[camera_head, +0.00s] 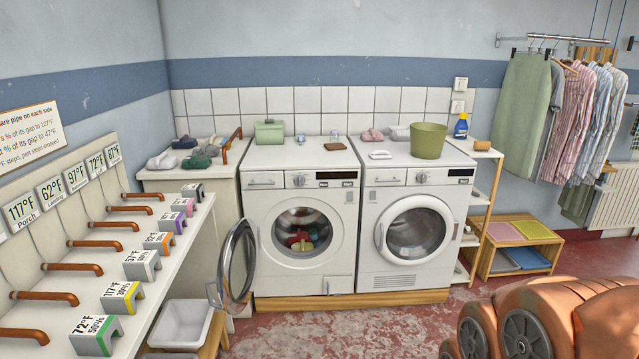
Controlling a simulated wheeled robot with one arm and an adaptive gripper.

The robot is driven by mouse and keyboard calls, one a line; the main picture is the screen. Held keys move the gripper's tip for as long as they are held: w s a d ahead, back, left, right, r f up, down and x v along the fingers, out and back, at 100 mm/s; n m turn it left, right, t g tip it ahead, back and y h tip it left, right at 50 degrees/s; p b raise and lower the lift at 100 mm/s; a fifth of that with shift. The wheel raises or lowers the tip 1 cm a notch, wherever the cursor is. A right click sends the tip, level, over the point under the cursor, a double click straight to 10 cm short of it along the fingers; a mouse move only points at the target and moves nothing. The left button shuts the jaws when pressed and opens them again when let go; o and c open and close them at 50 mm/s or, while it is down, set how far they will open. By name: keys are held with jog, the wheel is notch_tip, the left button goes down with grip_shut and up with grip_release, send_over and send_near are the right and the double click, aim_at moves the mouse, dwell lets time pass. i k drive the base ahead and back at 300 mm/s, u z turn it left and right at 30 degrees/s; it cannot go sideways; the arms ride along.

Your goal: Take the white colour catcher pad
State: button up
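A small flat white pad (380,154), likely the colour catcher pad, lies on top of the right-hand washing machine (411,232), left of a green bucket (428,141). It is small in the picture, so its details cannot be made out. Copper-coloured rounded parts with dark discs fill the lower right corner and look like my own arm. My gripper is not in view, and nothing shows of its fingers.
The left washing machine (298,262) has its round door (237,262) swung open. A long bench with copper pipes (75,269) and labelled blocks runs along the left. A wooden shelf (484,262) stands right. Red floor (370,332) in front is clear.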

aim_at(382, 154)
jog(key=u, duration=0.1)
jog(key=i, duration=3.4)
jog(key=u, duration=0.1)
